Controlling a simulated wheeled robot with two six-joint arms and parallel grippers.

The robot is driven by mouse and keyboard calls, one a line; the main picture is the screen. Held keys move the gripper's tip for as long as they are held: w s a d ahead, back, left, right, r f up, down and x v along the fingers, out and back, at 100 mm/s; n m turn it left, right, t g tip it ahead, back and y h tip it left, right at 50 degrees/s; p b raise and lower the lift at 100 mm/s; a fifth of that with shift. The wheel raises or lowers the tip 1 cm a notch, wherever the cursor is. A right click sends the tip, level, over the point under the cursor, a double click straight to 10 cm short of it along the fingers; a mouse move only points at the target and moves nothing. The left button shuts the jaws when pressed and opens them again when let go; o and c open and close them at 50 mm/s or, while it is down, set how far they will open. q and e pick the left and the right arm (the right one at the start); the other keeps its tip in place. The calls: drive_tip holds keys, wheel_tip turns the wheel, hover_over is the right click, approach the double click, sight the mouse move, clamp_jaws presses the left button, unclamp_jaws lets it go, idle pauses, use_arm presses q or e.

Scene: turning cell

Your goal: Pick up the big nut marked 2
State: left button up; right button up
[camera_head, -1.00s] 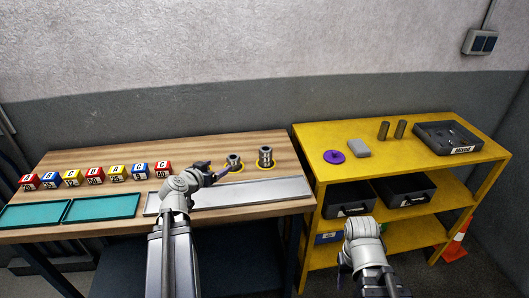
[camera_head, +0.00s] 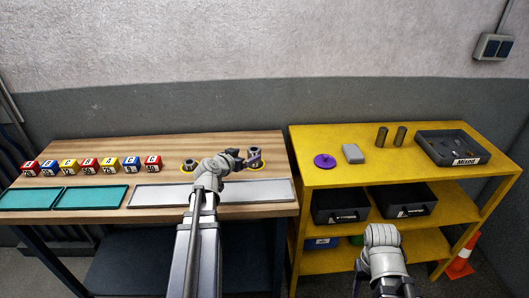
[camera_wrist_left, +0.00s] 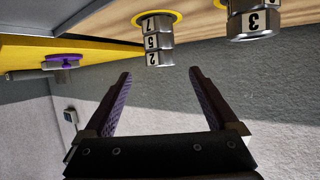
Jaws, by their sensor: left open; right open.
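The big nut marked 2 (camera_wrist_left: 154,59) is a grey metal hex nut. In the left wrist view, which is upside down, it is the outermost of a stack, past the nuts marked 5 (camera_wrist_left: 152,41) and 7 (camera_wrist_left: 151,22), so it tops the stack. This is the right stack (camera_head: 254,157) in the head view. My left gripper (camera_wrist_left: 160,75) is open, its purple fingers pointing at this stack with the nut between their lines, apparently not touching. My right gripper (camera_head: 358,285) is low in front of the yellow shelf, mostly hidden by its arm.
A second stack (camera_head: 189,164) with a nut marked 3 (camera_wrist_left: 257,22) stands to the left on the wooden bench. A grey tray (camera_head: 270,191) lies in front. Lettered blocks (camera_head: 90,166) and teal trays (camera_head: 92,198) are further left. The yellow shelf (camera_head: 325,178) stands right.

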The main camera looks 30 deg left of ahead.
sight(254, 148)
use_arm(q)
drive_tip(key=shift+w+a+f, duration=0.2)
drive_tip(key=shift+w, duration=0.05)
drive_tip(key=shift+b+x, duration=0.5)
drive_tip(key=shift+x, duration=0.45)
drive_tip(key=shift+w, duration=0.35)
drive_tip(key=x, duration=0.1)
drive_tip(key=b+x, duration=0.1)
drive_tip(key=x, duration=0.2)
drive_tip(key=shift+w+d+r, duration=0.1)
drive_tip(key=shift+w+r, duration=0.1)
drive_tip(key=shift+w, duration=0.25)
drive_tip(key=shift+s, duration=0.1)
drive_tip(key=shift+c, duration=0.7)
clamp_jaws()
